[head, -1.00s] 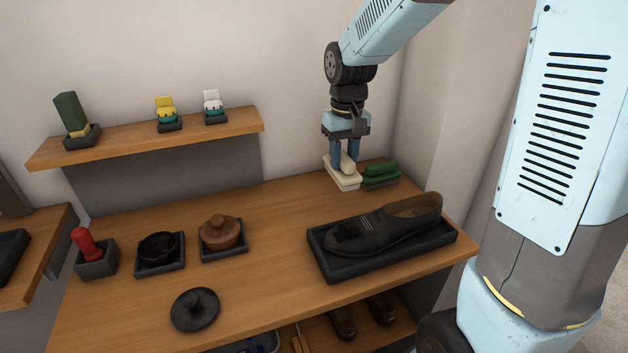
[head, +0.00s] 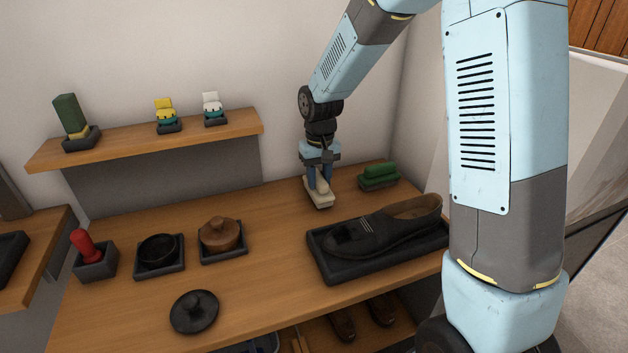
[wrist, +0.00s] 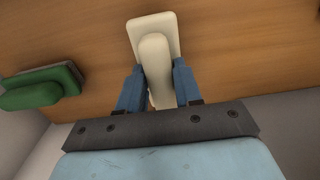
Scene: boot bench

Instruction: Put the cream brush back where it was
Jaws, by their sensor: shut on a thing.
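The cream brush (head: 318,199) has a pale flat block and a rounded grip. My gripper (head: 319,183) is shut on its grip, over the back right part of the bench, behind the shoe tray's left end. In the wrist view the brush (wrist: 160,28) sits between the two blue fingers of my gripper (wrist: 159,88), with its block pointing away from the wrist. I cannot tell whether the brush touches the bench or hangs just above it. A green brush (head: 380,171) rests on a dark holder to its right; it also shows in the wrist view (wrist: 42,88).
A dark shoe (head: 385,230) lies in a black tray (head: 335,273) in front. Left on the bench (head: 262,290) are a black lid (head: 194,311), an open tin (head: 158,250), a wooden-knobbed item (head: 219,233) and a red-handled item (head: 84,243). A shelf (head: 190,135) stands behind.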

